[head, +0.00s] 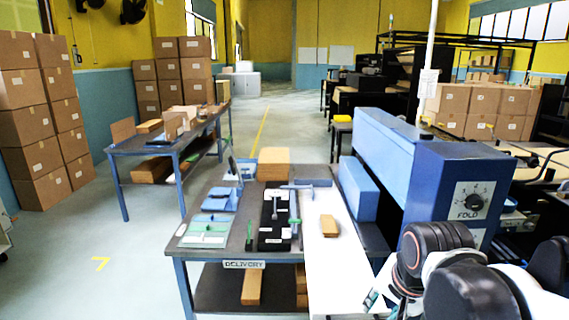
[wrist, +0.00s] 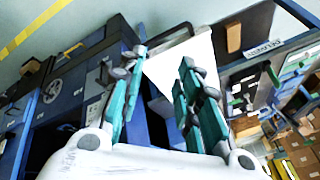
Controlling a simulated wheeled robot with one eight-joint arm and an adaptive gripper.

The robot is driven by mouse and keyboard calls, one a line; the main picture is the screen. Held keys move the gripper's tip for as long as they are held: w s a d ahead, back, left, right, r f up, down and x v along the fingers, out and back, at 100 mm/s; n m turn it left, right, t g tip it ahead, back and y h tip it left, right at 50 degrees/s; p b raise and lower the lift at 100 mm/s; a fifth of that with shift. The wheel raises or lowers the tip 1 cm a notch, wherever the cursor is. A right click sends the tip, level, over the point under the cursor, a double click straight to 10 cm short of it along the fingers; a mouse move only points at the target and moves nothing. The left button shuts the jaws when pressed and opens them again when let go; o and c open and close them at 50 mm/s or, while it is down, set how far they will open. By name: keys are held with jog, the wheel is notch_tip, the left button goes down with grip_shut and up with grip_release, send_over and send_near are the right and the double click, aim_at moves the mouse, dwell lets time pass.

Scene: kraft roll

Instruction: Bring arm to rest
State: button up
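My arm is folded at the lower right of the head view, in front of the blue machine (head: 455,175). In the wrist view my gripper (wrist: 164,62) has its two teal fingers spread apart with nothing between them. Behind the gap lies the white surface (wrist: 190,72), which also shows in the head view (head: 340,270). In the head view only a small part of the gripper may show, at the arm's left edge.
The delivery table (head: 235,255) holds a black tray, blue and green items and a brown stack (head: 274,163). A second table (head: 160,146) stands behind it at left. Cartons (head: 38,125) are piled along the left wall. The floor between the tables is clear.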

jog(key=s+r+n+t, duration=0.1)
jog(key=s+n+t, duration=0.1)
jog(key=s+n, duration=0.6)
jog(key=shift+s+r, duration=0.15)
jog(key=shift+s, duration=0.05)
